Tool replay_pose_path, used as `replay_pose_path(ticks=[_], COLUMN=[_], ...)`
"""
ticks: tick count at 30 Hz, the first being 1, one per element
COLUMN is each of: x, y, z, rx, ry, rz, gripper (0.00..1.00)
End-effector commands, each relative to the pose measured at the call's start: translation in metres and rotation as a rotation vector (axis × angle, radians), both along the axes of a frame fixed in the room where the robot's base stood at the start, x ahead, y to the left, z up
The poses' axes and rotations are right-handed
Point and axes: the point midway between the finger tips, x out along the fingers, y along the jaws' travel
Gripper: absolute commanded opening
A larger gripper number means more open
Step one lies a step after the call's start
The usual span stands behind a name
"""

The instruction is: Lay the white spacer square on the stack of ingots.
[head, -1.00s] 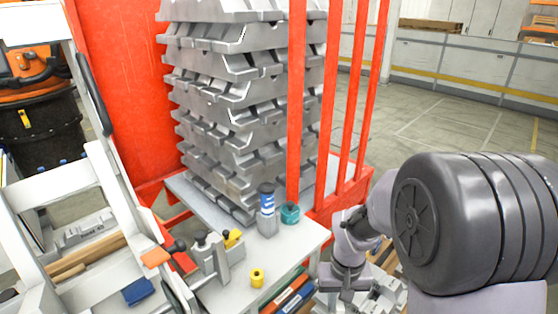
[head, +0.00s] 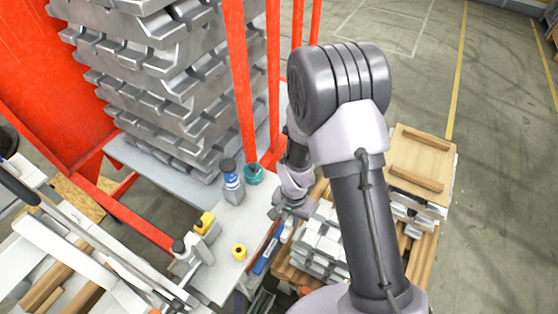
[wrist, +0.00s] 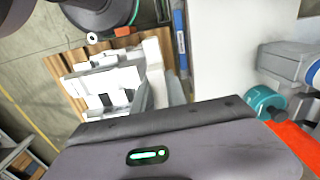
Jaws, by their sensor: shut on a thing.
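My gripper (head: 284,210) is at the right edge of the white table, beside a low stack of silvery ingots (head: 322,238) on a wooden pallet. In the wrist view my gripper (wrist: 160,92) is shut on a pale, flat piece seen nearly edge-on, which looks like the white spacer square (wrist: 154,58). The ingot stack (wrist: 100,82) lies beyond it, to the left. In the head view the held piece cannot be made out, and my arm hides part of the stack. A tall ingot stack (head: 175,75) stands behind the table.
The white table (head: 225,262) carries a blue-labelled bottle (head: 231,182), a teal pot (head: 253,174) and a yellow ring (head: 239,252). Red posts (head: 240,85) stand by the tall stack. A wooden pallet (head: 420,160) lies at the right. Floor beyond is clear.

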Motion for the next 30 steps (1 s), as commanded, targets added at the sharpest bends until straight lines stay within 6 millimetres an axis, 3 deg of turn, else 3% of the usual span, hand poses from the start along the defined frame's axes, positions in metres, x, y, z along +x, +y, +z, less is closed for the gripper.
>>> replay_pose_path(ticks=[12, 14, 24, 30], x=[0.001, 0.012, 0.101, 0.131], y=[0.004, 0.006, 0.030, 0.038], z=[-0.004, -0.006, -0.016, -0.018], rx=[0.000, 0.000, 0.000, 0.000], ry=[-0.001, -0.003, -0.003, -0.001], rz=[-0.029, -0.028, -0.029, -0.029], gripper=[0.00, 0.00, 0.00, 0.00])
